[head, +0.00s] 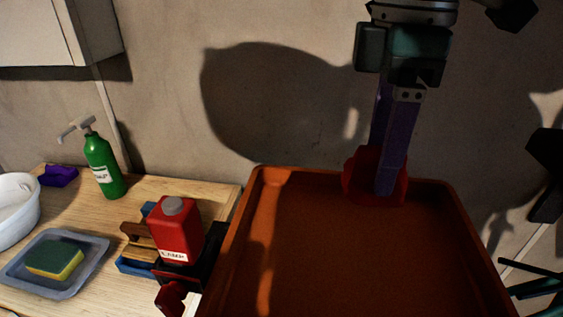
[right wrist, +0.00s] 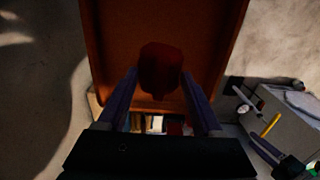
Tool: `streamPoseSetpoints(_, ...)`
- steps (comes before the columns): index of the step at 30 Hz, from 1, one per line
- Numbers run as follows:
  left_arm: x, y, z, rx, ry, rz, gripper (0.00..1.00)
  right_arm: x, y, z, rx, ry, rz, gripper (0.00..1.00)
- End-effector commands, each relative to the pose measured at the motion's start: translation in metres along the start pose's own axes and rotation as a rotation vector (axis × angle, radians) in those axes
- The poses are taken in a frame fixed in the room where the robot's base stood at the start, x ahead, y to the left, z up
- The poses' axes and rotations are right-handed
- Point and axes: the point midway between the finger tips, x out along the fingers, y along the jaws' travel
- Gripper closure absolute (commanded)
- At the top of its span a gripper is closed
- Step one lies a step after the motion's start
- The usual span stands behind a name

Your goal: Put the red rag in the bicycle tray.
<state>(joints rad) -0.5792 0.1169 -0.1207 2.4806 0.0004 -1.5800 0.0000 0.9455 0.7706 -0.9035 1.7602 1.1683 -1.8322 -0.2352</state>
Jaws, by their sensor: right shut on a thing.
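The red rag (head: 361,182) is a dark red bunched cloth at the far rim of the bicycle tray in the head view. My right gripper (head: 388,190) points down and is shut on it. In the right wrist view the rag (right wrist: 160,68) sits between the two purple fingers, in front of the tray floor. The bicycle tray (head: 350,255) is a large orange-brown tray with raised walls, and its visible floor is empty. I cannot tell whether the rag touches the tray.
A wooden worktop (head: 120,210) on the left holds a green pump bottle (head: 102,165), a red can (head: 177,230), a grey dish (head: 85,280) with a sponge (head: 55,259) and a white basin (head: 14,210). A wall (head: 270,60) stands close behind the tray.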

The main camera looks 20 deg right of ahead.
Motion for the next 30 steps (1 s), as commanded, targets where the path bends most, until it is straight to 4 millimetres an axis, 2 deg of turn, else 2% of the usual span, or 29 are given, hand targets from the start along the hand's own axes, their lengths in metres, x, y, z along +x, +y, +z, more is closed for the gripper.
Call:
streamPoseSetpoints(1,0.002,0.001,0.001,-0.002,0.000,0.002,0.50,0.017,-0.001,0.001,0.001,-0.005,-0.004,0.86)
streamPoseSetpoints(3,0.003,0.001,0.001,-0.003,0.000,0.003,0.50,0.037,-0.001,0.001,0.001,-0.004,-0.004,0.86)
streamPoseSetpoints(9,0.005,0.001,0.002,-0.003,-0.001,0.003,0.50,0.075,-0.001,0.001,0.000,-0.002,-0.001,0.86)
streamPoseSetpoints(14,0.007,0.001,0.002,-0.003,-0.001,0.002,0.50,0.088,0.000,0.000,0.000,-0.001,0.000,0.86)
streamPoseSetpoints(21,0.011,-0.001,0.004,0.003,-0.002,-0.003,0.50,0.123,0.000,0.000,0.000,-0.001,0.000,0.86)
streamPoseSetpoints(30,0.010,-0.002,0.004,0.007,-0.003,-0.006,0.50,0.125,0.000,0.000,-0.001,0.000,0.002,0.86)
